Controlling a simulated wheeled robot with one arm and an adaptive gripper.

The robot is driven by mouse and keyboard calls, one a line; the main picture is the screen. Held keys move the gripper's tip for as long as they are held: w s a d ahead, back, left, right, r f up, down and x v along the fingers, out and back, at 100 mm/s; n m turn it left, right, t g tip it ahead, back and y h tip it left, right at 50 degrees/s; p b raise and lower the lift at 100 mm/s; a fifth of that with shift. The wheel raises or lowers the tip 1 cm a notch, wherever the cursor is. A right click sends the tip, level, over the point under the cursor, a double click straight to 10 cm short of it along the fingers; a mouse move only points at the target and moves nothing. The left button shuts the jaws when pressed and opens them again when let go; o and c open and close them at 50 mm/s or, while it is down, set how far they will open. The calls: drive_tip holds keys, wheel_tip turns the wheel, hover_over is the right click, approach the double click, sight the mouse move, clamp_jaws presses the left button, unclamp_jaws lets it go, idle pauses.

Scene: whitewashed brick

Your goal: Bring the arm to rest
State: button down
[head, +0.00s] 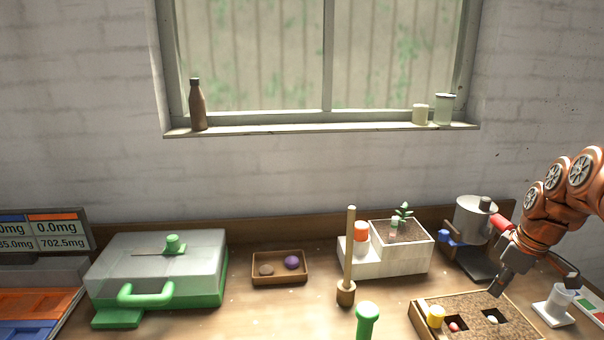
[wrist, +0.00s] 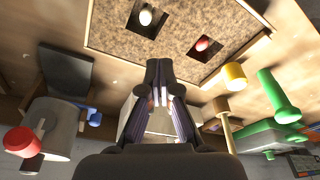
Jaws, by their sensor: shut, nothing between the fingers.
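My orange arm reaches in from the right in the head view. My gripper (head: 499,284) is shut and empty, pointing down above the back edge of a tray with a cork-like top (head: 472,306). In the wrist view my gripper (wrist: 160,68) shows with its fingertips together. The tray (wrist: 180,45) has two dark square holes. A red object (head: 455,327) lies in one hole and a pale egg-like object (head: 492,320) in the other. I cannot tell the exact height of the fingertips above the tray.
A metal pot (head: 474,218) on a dark stand is close behind my gripper. A white planter box (head: 402,246), wooden stick (head: 350,250), green post (head: 367,318) and green-based case (head: 160,268) stand further left.

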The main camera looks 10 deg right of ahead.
drive_tip(key=shift+g, duration=0.3)
drive_tip(key=a, duration=0.4)
drive_tip(key=a+r, duration=0.1)
drive_tip(key=a, duration=0.3)
drive_tip(key=s+a, duration=0.1)
drive_tip(key=a, duration=0.3)
drive_tip(key=shift+a+r, duration=0.3)
drive_tip(key=shift+r, duration=0.1)
drive_tip(key=s+a+g, duration=0.1)
drive_tip(key=s+a, duration=0.5)
drive_tip(key=a, duration=0.4)
drive_tip(key=s+a+f+m+g, duration=0.1)
drive_tip(key=s+a+f+m, duration=0.2)
drive_tip(key=s, duration=0.5)
drive_tip(key=s+a+f+m+g+h, duration=0.1)
drive_tip(key=s+a+f+m, duration=0.1)
drive_tip(key=s, duration=0.7)
drive_tip(key=a+f, duration=0.1)
drive_tip(key=a, duration=0.1)
drive_tip(key=shift+a+f+m, duration=0.15)
drive_tip(key=shift+a+m, duration=0.15)
drive_tip(key=shift+m, duration=0.1)
